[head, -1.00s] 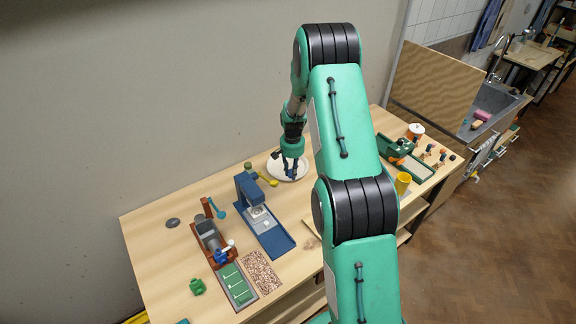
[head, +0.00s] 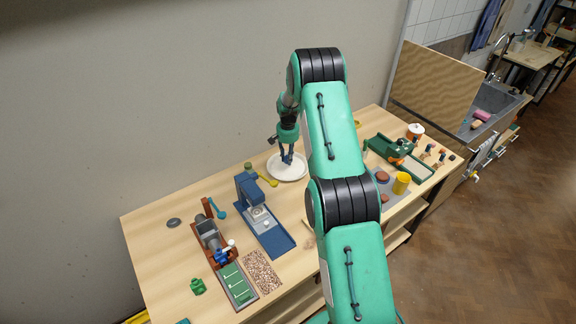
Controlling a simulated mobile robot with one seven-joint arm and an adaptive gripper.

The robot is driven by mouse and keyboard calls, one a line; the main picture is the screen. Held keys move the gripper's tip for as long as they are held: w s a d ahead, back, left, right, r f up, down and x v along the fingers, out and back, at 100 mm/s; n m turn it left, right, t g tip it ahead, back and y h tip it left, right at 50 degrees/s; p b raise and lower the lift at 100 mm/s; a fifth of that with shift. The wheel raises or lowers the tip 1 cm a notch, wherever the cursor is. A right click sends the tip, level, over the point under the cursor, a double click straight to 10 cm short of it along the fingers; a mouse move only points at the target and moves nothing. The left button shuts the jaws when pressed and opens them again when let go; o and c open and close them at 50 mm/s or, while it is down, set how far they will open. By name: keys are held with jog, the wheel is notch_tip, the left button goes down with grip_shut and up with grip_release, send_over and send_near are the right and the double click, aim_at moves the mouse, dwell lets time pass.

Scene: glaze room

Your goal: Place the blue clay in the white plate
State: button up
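The white plate (head: 293,174) is a round, shallow dish lying on the wooden table near the wall. My gripper (head: 287,161) points down above the plate, its dark blue fingers in front of the plate's far part. The fingers are small in this view, and I cannot tell whether they are apart or closed on something. I cannot make out the blue clay as a separate piece. The visible part of the plate looks bare, but the fingers and arm hide some of it.
A blue press-like device (head: 258,216) stands left of the plate, with a yellow spoon-like tool (head: 268,180) between. A reddish-brown machine (head: 208,240) is farther left. A yellow cup (head: 401,183) and a green device (head: 393,147) stand to the right.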

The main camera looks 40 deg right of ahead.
aim_at(287, 167)
jog(key=shift+w+d+f, duration=0.1)
jog(key=shift+w+d, duration=0.1)
jog(key=shift+w, duration=0.25)
jog(key=shift+f, duration=1.7)
jog(key=o, duration=1.3)
jog(key=shift+r, duration=0.15)
notch_tip(287, 167, up, 12)
jog(key=shift+f, duration=0.2)
